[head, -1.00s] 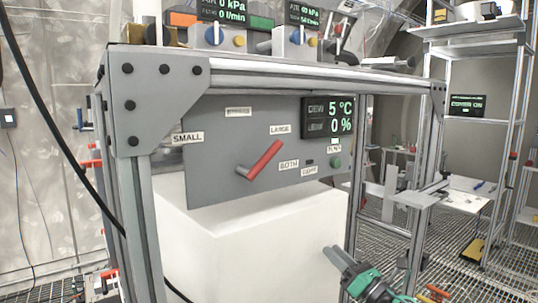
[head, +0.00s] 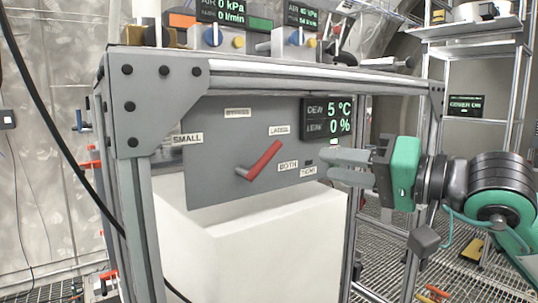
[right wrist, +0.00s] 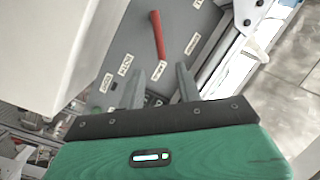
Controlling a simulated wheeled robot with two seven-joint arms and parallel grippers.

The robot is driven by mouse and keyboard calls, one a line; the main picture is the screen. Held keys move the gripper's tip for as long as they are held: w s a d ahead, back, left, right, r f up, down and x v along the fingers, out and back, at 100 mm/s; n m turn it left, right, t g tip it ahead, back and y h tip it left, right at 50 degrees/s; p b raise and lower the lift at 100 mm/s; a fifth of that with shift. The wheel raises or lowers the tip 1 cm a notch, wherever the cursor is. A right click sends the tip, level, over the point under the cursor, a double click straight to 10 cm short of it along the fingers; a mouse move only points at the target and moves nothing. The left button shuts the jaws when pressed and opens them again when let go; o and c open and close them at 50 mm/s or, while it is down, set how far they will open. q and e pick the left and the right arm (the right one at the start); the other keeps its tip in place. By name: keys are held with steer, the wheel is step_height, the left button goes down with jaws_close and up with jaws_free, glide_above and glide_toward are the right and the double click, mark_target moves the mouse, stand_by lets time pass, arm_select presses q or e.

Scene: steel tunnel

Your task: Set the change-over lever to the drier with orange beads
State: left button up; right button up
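The change-over lever (head: 261,160) is a red-handled lever on a grey panel (head: 215,165). Its handle points up and right, towards the label reading LARGE (head: 279,130). Other labels read SMALL (head: 188,138), BYPASS (head: 237,113) and BOTH (head: 288,165). My right gripper (head: 338,166) is open and empty, right of the lever and apart from it, fingers pointing left. In the right wrist view, the lever (right wrist: 157,36) shows beyond and between the open fingers (right wrist: 160,88). No drier beads are visible. My left gripper is out of view.
A metal frame (head: 270,72) surrounds the panel, with an upright to its right behind my gripper. A white block (head: 265,250) stands below the panel. A display (head: 327,118) reads 5 °C and 0 %. Gauges and valves (head: 215,37) stand on top.

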mark_target(269, 155)
steer(key=p+x, duration=0.5)
steer(key=x, duration=0.7)
steer(key=shift+w+a+r, duration=0.1)
steer(key=shift+w+a, duration=0.15)
steer(key=shift+a, duration=0.05)
steer(key=shift+w+a+p, duration=0.25)
steer(key=shift+a+p, duration=0.1)
jaws_close()
